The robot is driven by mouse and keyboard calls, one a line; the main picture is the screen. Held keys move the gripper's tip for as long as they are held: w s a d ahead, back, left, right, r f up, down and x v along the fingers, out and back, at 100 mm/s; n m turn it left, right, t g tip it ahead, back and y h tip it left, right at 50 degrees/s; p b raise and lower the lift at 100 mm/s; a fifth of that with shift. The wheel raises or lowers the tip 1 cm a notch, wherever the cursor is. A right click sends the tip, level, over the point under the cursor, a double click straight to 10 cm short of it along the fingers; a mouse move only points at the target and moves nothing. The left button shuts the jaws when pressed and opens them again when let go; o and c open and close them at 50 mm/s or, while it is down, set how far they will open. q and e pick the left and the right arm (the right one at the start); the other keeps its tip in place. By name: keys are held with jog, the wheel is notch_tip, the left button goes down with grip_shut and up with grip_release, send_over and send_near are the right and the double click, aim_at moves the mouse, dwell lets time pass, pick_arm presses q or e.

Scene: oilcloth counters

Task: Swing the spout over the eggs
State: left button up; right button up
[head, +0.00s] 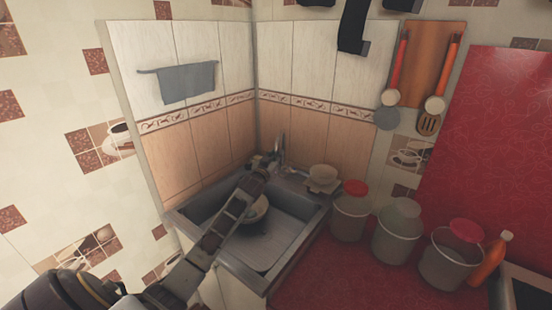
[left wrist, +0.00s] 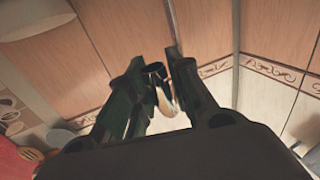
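The sink (head: 262,262) stands in the corner, with the tap (head: 280,148) at its back edge. A pale bowl (head: 262,210) sits in the basin, partly hidden by my left arm; I cannot make out eggs in it. My left gripper (head: 262,166) reaches across the sink to the tap. In the left wrist view, the left gripper's fingers (left wrist: 157,65) are close together, with a shiny curved metal piece (left wrist: 166,104), apparently the spout, between them. Whether they press on it is not clear. My right gripper is not in view.
A stack of pale bowls (head: 322,178) stands at the sink's back right edge. Several bins, one a grey bin (head: 396,240), and an orange bottle (head: 489,262) line the red counter (head: 325,285). Tiled walls close in the sink behind and left.

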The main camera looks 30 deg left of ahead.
pick_arm(q)
jog(key=shift+c, duration=1.1)
grip_shut()
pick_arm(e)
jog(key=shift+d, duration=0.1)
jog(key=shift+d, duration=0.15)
pick_arm(q)
jog(key=shift+a, duration=0.15)
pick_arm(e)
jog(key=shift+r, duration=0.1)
pick_arm(q)
jog(key=a+p, duration=0.3)
jog(key=a, duration=1)
jog(key=shift+s+r, duration=0.2)
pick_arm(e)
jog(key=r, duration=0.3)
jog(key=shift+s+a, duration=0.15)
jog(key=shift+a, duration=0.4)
